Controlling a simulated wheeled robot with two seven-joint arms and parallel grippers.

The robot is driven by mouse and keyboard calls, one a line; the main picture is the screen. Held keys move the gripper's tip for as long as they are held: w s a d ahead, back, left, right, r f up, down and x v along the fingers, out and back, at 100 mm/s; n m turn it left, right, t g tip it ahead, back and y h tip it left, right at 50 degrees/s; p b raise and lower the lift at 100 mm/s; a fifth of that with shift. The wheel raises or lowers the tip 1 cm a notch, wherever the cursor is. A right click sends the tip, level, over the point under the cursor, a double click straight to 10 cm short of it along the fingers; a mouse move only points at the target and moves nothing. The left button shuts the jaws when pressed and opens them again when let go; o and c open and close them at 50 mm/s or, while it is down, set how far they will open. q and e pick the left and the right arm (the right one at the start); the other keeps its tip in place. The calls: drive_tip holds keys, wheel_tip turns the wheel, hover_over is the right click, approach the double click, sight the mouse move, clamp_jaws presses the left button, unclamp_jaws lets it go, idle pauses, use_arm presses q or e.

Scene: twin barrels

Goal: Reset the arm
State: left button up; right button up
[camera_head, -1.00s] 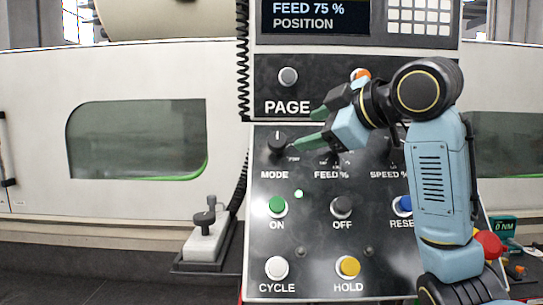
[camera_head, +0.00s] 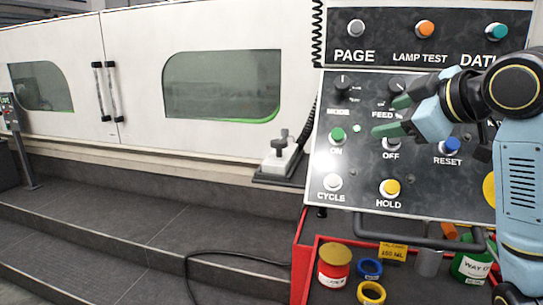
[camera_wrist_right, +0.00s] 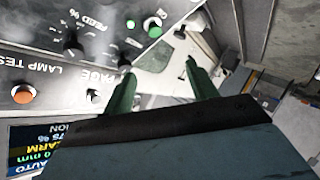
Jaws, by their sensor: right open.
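My right gripper (camera_head: 388,116) has green fingers spread apart with nothing between them. It is in front of the control panel (camera_head: 440,180), near the FEED % knob (camera_head: 398,84) and the OFF button (camera_head: 391,144). I cannot tell its exact distance from the panel. In the right wrist view the open fingers (camera_wrist_right: 160,68) show no object between them, with the panel at the left. My right arm comes in from the right and covers the panel's right part. My left gripper is not in view.
A red cart (camera_head: 303,255) below the panel holds a red jar with a yellow lid (camera_head: 335,268), tape rolls (camera_head: 370,269) and a green can (camera_head: 471,268). A lever box (camera_head: 281,165) stands left of the panel. Dark steps (camera_head: 130,225) are clear at left.

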drive_tip(key=s+a+f+m+g+h, duration=0.1)
drive_tip(key=s+f+m+g, duration=0.1)
drive_tip(key=f, duration=1.2)
drive_tip(key=s+f+m+g+h, duration=0.1)
drive_tip(key=s+f+m+g, duration=0.15)
drive_tip(key=f, duration=1.05)
drive_tip(key=s+d+f+m+g+h, duration=0.1)
drive_tip(key=s+f+m+g, duration=0.15)
drive_tip(key=s+f, duration=1)
drive_tip(key=s+d+f+m+g+h, duration=0.1)
drive_tip(key=s+f+m+g+h, duration=0.15)
drive_tip(key=s+f, duration=1)
drive_tip(key=s+f+b, duration=0.2)
drive_tip(key=f, duration=1)
drive_tip(key=s+f+b, duration=0.2)
drive_tip(key=f, duration=1)
use_arm(q)
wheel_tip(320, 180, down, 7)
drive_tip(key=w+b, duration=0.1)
drive_tip(key=b, duration=0.2)
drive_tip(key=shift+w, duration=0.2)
use_arm(e)
drive_tip(key=s+d+f+g, duration=0.2)
drive_tip(key=s+f, duration=1.5)
drive_tip(key=f, duration=0.2)
drive_tip(key=shift+d+f+y, duration=0.3)
drive_tip(key=shift+d+y, duration=0.05)
